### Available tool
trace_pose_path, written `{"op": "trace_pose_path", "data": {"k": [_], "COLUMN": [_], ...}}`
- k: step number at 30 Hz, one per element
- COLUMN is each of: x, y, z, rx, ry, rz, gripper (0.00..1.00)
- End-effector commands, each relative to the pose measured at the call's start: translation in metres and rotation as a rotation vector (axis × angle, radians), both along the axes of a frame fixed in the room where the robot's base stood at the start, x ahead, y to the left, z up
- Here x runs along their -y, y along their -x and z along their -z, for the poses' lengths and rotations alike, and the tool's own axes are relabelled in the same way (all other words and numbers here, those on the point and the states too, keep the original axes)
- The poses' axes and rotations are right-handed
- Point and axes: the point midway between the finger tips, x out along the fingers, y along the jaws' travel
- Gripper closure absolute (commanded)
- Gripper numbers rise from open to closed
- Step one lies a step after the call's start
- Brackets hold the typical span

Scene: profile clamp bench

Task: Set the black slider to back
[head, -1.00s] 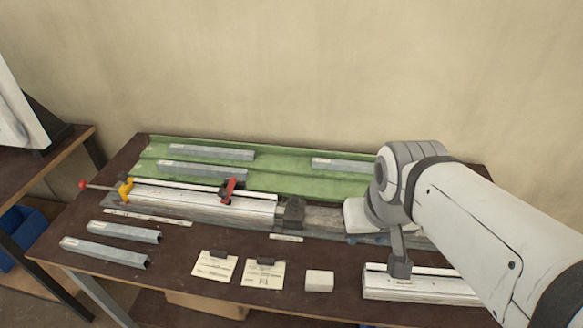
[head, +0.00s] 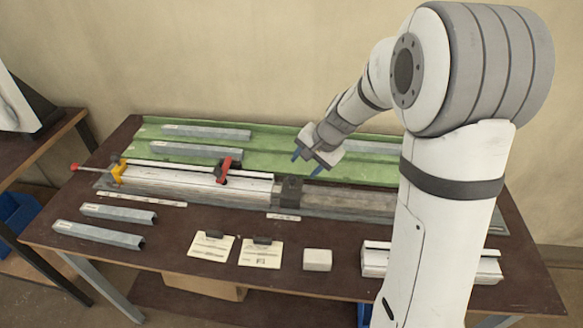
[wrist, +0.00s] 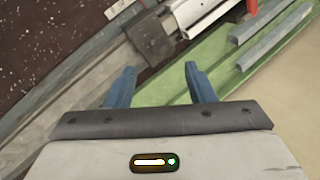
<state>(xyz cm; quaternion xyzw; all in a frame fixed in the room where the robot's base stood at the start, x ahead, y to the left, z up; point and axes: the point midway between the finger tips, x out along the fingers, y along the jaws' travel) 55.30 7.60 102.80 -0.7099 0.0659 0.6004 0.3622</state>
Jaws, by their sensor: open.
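A short white rail unit (head: 480,262) stands at the front right of the bench; my arm covers its middle, and no black slider shows on its visible ends. A dark block (head: 290,191) sits on the long profile clamp, right of the white profile; it also shows in the wrist view (wrist: 150,38). I cannot tell whether this block is the slider. The fingers show apart in the wrist view (wrist: 160,69).
A red lever (head: 223,168) and yellow clamp part (head: 119,170) stand on the long clamp. A green tray (head: 290,172) with several grey profiles lies behind. Two more profiles (head: 100,235), note cards (head: 211,246) and a pale block (head: 317,260) lie in front.

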Motion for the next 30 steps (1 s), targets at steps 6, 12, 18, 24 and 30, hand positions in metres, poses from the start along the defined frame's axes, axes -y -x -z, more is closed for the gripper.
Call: {"op": "trace_pose_path", "data": {"k": [6,12,18,24,30], "x": [-0.006,-0.018,-0.027,-0.03,-0.031], "y": [-0.014,-0.022,-0.029,-0.032,-0.032], "z": [0.021,0.05,0.073,0.081,0.081], "rx": [-0.011,-0.014,-0.011,-0.009,-0.009], "ry": [-0.019,-0.018,-0.018,-0.017,-0.017], "rz": [0.033,0.031,0.031,0.03,0.03], "gripper": [0.51,0.51,0.51,0.51,0.51]}}
